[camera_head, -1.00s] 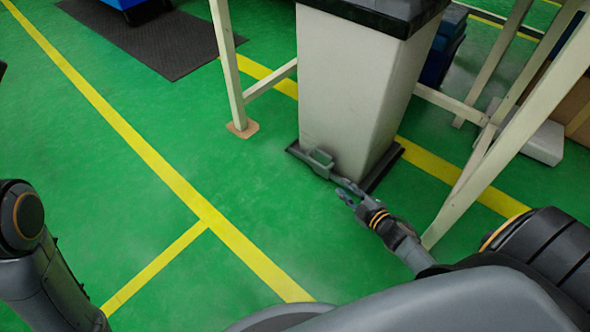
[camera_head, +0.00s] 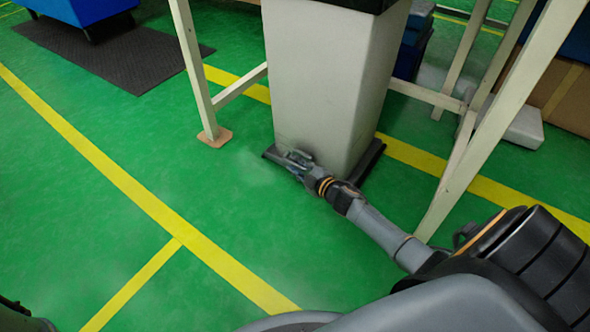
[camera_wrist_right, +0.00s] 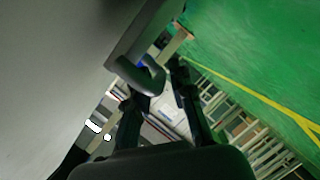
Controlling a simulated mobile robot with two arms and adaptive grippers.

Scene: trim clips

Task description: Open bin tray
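The bin (camera_head: 325,85) is tall and pale grey, with a dark tray (camera_head: 370,163) at its foot. A grey handle (camera_wrist_right: 142,76) sticks out at the foot and shows large in the right wrist view. My right gripper (camera_head: 297,160) is low by the floor at the bin's front, right at this handle and partly covering it. In the right wrist view its two dark fingers (camera_wrist_right: 162,85) stand apart, with the handle's curved end by the left fingertip. I cannot tell whether they touch.
A cream metal frame has a leg (camera_head: 192,70) left of the bin and slanted legs (camera_head: 500,115) to its right. A black mat (camera_head: 115,55) and a blue wheeled container (camera_head: 75,10) are at the upper left. Open green floor lies left and front.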

